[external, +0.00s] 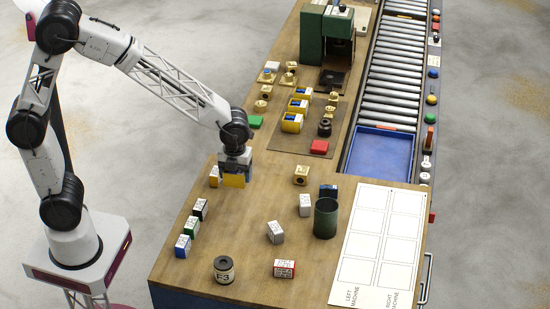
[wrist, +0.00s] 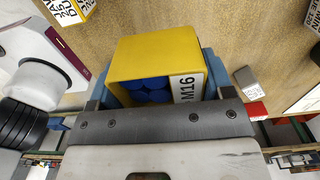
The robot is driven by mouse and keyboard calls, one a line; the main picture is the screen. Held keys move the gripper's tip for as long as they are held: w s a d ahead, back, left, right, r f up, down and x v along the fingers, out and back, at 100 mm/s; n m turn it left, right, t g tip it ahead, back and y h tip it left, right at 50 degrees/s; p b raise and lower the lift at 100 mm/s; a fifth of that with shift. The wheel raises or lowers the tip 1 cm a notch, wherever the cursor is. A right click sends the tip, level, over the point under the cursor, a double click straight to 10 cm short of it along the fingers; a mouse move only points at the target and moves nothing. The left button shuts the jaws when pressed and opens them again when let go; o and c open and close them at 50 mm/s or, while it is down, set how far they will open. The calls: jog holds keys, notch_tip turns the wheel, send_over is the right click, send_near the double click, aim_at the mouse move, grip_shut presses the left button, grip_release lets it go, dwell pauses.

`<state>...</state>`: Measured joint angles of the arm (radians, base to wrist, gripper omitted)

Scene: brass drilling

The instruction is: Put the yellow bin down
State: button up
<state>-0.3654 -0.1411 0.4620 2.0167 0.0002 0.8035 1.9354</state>
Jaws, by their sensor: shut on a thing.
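The yellow bin (external: 233,181) is between the fingers of my gripper (external: 235,170) near the left edge of the wooden table (external: 255,215).
Small boxes in black, green and blue (external: 191,228) stand along the left edge. Yellow bins (external: 292,122) sit on a brown mat (external: 283,143) behind. A green cup (external: 326,218) and a white sheet (external: 376,245) are at right. Table just right of my gripper is clear.

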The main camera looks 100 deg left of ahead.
aim_at(237, 200)
jog(key=shift+f, duration=1.6)
jog(key=shift+f, duration=0.1)
jog(key=shift+f, duration=1.75)
jog(key=shift+f, duration=0.15)
jog(key=o, duration=1)
jog(key=shift+c, duration=0.2)
notch_tip(237, 200, up, 12)
jog(key=shift+r, duration=0.15)
